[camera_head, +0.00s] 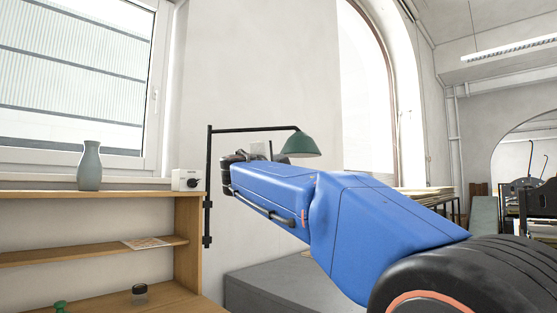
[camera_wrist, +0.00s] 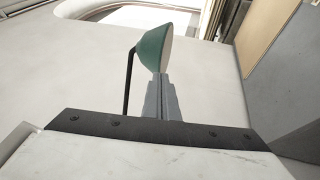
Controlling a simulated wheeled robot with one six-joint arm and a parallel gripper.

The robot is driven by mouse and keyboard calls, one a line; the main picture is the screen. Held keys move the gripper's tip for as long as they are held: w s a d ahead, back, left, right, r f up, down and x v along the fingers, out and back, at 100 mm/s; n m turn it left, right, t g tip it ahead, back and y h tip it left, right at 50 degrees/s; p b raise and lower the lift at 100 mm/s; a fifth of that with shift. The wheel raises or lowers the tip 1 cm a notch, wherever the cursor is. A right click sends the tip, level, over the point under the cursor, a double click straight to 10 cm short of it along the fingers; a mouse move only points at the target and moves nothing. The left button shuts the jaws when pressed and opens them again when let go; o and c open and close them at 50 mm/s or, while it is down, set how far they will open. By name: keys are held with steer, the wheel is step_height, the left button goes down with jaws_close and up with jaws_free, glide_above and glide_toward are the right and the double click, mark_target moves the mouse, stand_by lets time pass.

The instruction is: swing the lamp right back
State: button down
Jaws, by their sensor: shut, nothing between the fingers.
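The lamp has a green shade (camera_head: 300,145) at the right end of a thin black horizontal arm (camera_head: 250,129). That arm joins an upright black post (camera_head: 209,185) at the right end of the wooden shelf. In the wrist view the green shade (camera_wrist: 153,48) is just beyond the fingertips, with the black arm (camera_wrist: 129,82) left of them. My gripper (camera_wrist: 161,78) is shut and empty, its tips close to the shade; I cannot tell whether they touch. In the head view my blue arm reaches toward the lamp and the fingers are mostly hidden.
A wooden shelf (camera_head: 188,250) stands at left, with a grey-green vase (camera_head: 90,166) and a white box with a black knob (camera_head: 187,180) on top. A small jar (camera_head: 139,294) sits low on it. A grey block (camera_head: 265,285) lies below my arm.

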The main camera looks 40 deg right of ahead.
mark_target(292, 153)
steer(key=x, duration=1)
steer(key=shift+w+d, duration=0.15)
steer(key=shift+d, duration=0.2)
steer(key=shift+w+d, duration=0.1)
steer(key=shift+d, duration=0.05)
steer(key=shift+r, duration=0.1)
